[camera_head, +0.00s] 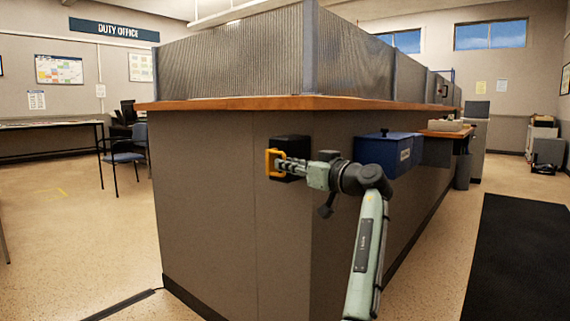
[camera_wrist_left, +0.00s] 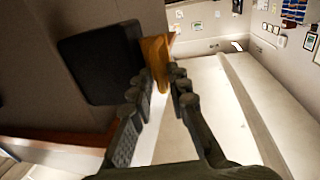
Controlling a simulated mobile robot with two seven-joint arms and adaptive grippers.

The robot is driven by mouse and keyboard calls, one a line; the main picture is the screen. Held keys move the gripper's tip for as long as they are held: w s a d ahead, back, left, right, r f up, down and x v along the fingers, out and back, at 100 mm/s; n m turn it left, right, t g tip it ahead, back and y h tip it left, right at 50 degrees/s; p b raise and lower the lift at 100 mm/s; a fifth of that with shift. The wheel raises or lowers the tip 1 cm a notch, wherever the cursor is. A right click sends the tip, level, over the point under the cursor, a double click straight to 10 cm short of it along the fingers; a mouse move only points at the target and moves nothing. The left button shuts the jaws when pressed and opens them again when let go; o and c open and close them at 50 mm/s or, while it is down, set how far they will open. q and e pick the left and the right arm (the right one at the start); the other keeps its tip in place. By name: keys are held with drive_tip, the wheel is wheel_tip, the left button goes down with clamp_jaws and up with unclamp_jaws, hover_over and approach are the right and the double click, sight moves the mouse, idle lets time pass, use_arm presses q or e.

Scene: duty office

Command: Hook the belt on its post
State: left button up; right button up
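A black belt box (camera_head: 291,150) is on the side of the counter near its front corner. A yellow-orange handle (camera_head: 271,163), apparently the belt's end, is at the box's left face. The wrist view shows the black box (camera_wrist_left: 100,65) and the handle (camera_wrist_left: 155,52) close up. My left gripper (camera_head: 285,166) is at the handle. In the wrist view its fingertips (camera_wrist_left: 160,84) lie on either side of the handle and look closed on it. No belt strap shows drawn out of the box. I cannot make out a post. My right gripper is out of view.
A blue box (camera_head: 388,153) is on the counter's right side, beyond my arm. The wooden counter top (camera_head: 230,104) overhangs above. A blue chair (camera_head: 124,157) stands at the left. A dark mat (camera_head: 520,255) lies at the right. The floor left of the counter is largely clear.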

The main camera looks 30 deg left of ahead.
use_arm(q)
drive_tip(key=shift+x, duration=1)
drive_tip(key=shift+c, duration=0.4)
clamp_jaws()
